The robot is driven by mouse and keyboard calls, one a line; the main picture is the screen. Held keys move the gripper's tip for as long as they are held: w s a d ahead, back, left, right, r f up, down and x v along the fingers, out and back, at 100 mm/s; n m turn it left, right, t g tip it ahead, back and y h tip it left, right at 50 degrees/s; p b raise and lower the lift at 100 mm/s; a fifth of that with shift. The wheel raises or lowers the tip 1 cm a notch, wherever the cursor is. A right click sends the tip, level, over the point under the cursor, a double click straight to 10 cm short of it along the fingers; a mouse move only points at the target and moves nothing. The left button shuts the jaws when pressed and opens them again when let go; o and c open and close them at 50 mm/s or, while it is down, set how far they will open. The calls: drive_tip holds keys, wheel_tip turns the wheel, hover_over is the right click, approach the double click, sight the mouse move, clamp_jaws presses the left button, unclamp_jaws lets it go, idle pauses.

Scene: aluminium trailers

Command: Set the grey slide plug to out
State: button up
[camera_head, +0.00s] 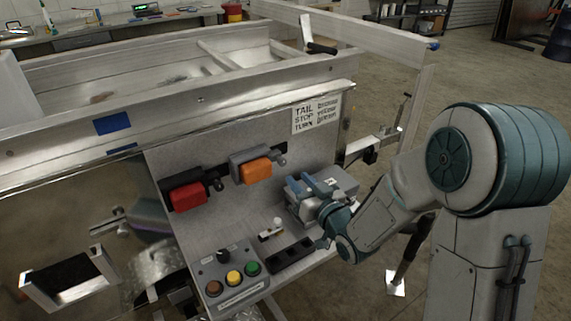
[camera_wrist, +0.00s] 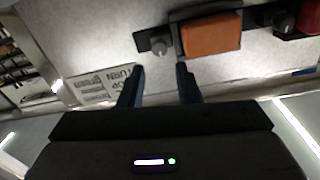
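The grey slide plug (camera_wrist: 160,46) shows in the wrist view as a small round grey knob on a short bar beside the orange lamp (camera_wrist: 212,35). In the head view the plug (camera_head: 280,160) is a small knob at the right end of the orange lamp (camera_head: 257,171). My gripper (camera_wrist: 160,70) is open and empty in the wrist view. Its two blue fingers lie on either side of the plug's line and stop short of it. In the head view my gripper (camera_head: 300,183) is in front of the panel, below and right of the plug.
A red lamp (camera_head: 188,194) with a dark knob is left of the orange one. A button box (camera_head: 232,280) and a small white-knobbed lever (camera_head: 277,224) are lower on the panel (camera_head: 225,215). A printed label (camera_head: 316,114) is above. Trailer rails run behind.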

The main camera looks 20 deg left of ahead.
sight(284, 164)
drive_tip(key=x, duration=0.8)
drive_tip(key=shift+p, duration=0.4)
drive_tip(key=shift+d, duration=0.1)
clamp_jaws()
